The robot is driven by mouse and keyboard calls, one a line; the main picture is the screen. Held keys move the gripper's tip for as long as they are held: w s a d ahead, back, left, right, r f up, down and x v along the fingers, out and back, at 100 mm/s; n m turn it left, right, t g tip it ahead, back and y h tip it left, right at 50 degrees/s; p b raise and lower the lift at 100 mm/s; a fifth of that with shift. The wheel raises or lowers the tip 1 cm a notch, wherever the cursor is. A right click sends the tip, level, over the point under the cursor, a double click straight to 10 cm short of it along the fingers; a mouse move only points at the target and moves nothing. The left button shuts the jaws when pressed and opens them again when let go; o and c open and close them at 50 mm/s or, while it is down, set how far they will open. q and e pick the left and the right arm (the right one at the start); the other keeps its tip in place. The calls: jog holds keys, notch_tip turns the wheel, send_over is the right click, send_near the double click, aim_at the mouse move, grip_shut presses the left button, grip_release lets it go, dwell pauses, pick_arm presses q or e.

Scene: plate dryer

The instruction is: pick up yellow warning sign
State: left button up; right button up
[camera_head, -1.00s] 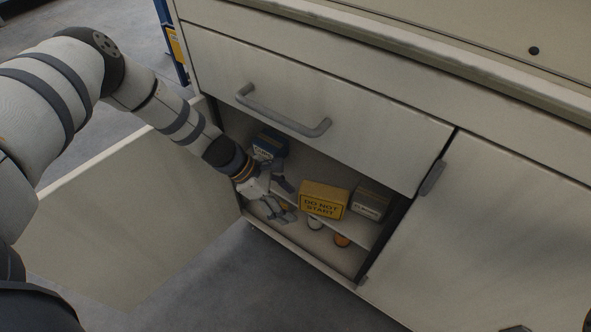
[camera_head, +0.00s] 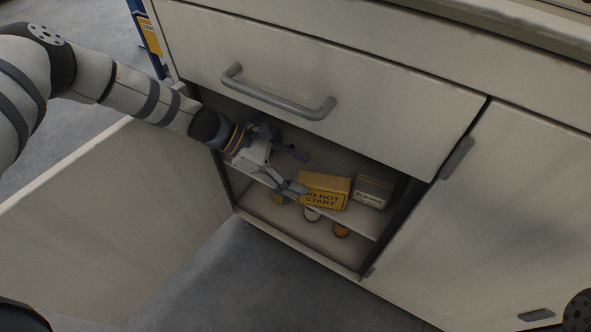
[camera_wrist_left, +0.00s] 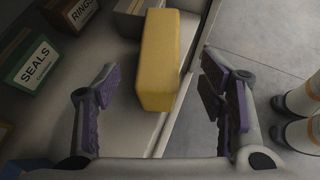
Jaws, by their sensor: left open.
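The yellow warning sign (camera_head: 322,190), a block lettered "DO NOT START", stands on the cabinet's upper shelf near its front edge. My left gripper (camera_head: 301,174) reaches into the open cabinet just left of the sign, with its lower finger overlapping the sign's left edge in the head view. In the left wrist view the yellow sign (camera_wrist_left: 160,62) shows between and beyond the spread fingers. The gripper is open and holds nothing. Whether a finger touches the sign is unclear. My right gripper does not show.
A grey box (camera_head: 372,191) stands close to the sign's right. Boxes marked "SEALS" (camera_wrist_left: 36,61) and "RINGS" (camera_wrist_left: 78,12) are also inside. Round orange and white items sit on the lower level. The open door (camera_head: 120,220) and drawer handle (camera_head: 278,98) are nearby.

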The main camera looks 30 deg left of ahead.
aim_at(319, 190)
pick_arm(q)
jog(key=b+x, duration=0.3)
jog(key=x, duration=0.3)
jog(key=shift+d+f, duration=0.1)
jog(key=shift+f, duration=0.2)
jog(key=shift+w+d+f+b, duration=0.2)
jog(key=shift+d+b, duration=0.1)
jog(key=shift+d, duration=0.15)
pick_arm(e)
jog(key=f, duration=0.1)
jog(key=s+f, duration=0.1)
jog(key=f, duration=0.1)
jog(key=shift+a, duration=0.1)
pick_arm(q)
jog(key=shift+r, duration=0.1)
jog(key=c, duration=1.5)
jog(key=shift+o, duration=0.2)
jog(key=shift+s, duration=0.35)
jog(key=shift+s+a, duration=0.2)
jog(key=shift+s, duration=0.25)
jog(key=o, duration=1.4)
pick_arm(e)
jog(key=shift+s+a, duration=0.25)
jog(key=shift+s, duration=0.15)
